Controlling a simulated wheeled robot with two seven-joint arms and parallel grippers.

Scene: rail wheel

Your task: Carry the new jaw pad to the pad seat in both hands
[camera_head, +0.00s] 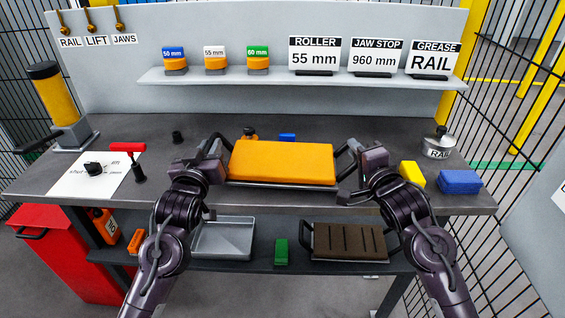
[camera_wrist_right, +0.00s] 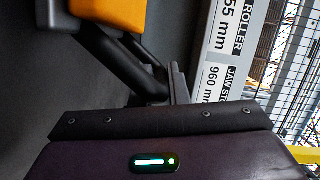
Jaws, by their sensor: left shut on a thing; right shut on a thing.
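The new jaw pad (camera_head: 282,162) is an orange block on a dark backing plate, with a dark handle at each end. It is level at the front part of the bench; I cannot tell whether it touches the bench top. My left gripper (camera_head: 217,160) is shut on the left handle and my right gripper (camera_head: 358,162) on the right handle. In the right wrist view the pad's orange corner (camera_wrist_right: 112,12) and black handle (camera_wrist_right: 125,62) show above my right gripper (camera_wrist_right: 165,100); its fingertips are partly hidden. I cannot identify the pad seat.
On the bench are a yellow block (camera_head: 412,176), a blue block (camera_head: 460,182), a metal RAIL pot (camera_head: 439,146) and a red-handled tool (camera_head: 130,149). The lower shelf holds a grey tray (camera_head: 224,240), a green block (camera_head: 281,252) and a brown grooved pad (camera_head: 348,241). A yellow cylinder (camera_head: 53,97) stands left.

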